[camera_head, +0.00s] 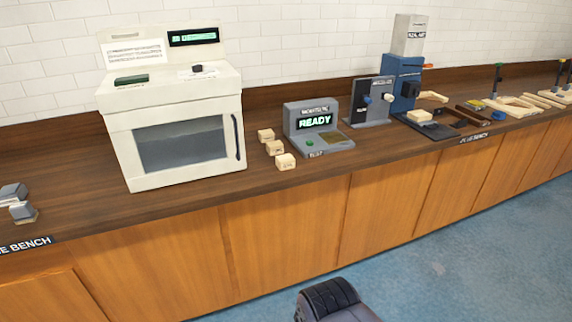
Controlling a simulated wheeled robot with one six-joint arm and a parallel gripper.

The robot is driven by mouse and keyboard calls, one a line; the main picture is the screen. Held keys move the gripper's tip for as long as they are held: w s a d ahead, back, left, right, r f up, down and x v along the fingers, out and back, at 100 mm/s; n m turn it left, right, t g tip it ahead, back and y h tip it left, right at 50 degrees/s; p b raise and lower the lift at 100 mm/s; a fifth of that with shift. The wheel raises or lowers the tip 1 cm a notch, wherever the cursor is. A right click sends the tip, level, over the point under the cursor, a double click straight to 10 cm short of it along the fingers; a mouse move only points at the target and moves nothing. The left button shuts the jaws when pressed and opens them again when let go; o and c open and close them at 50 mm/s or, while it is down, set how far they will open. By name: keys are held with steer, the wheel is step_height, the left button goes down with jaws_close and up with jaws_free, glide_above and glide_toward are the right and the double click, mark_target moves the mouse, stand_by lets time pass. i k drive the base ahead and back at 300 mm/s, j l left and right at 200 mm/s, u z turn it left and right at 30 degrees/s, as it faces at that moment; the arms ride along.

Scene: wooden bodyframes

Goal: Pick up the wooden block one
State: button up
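Three small pale wooden blocks stand in a row on the dark wooden bench top, between the white oven-like machine and the grey READY device. The back block (266,135), the middle block (274,148) and the front block (285,162) look alike. Any marks on them are too small to read, so I cannot tell which is block one. The front block is near the bench's front edge. My gripper is not visible. A dark rounded part at the bottom centre appears to be part of my arm, well in front of the bench.
The white machine (180,150) stands left of the blocks, the grey READY device (318,130) close on their right. Farther right are a grey panel device (371,100), a blue machine (403,85) and wooden pieces. Blue floor (450,265) in front of the cabinets is clear.

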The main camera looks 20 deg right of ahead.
mark_target(285, 162)
steer(key=i+l, duration=0.2)
steer(key=i, duration=0.55)
steer(key=i+l, duration=0.15)
steer(key=i, duration=0.6)
steer(key=l+z, duration=0.05)
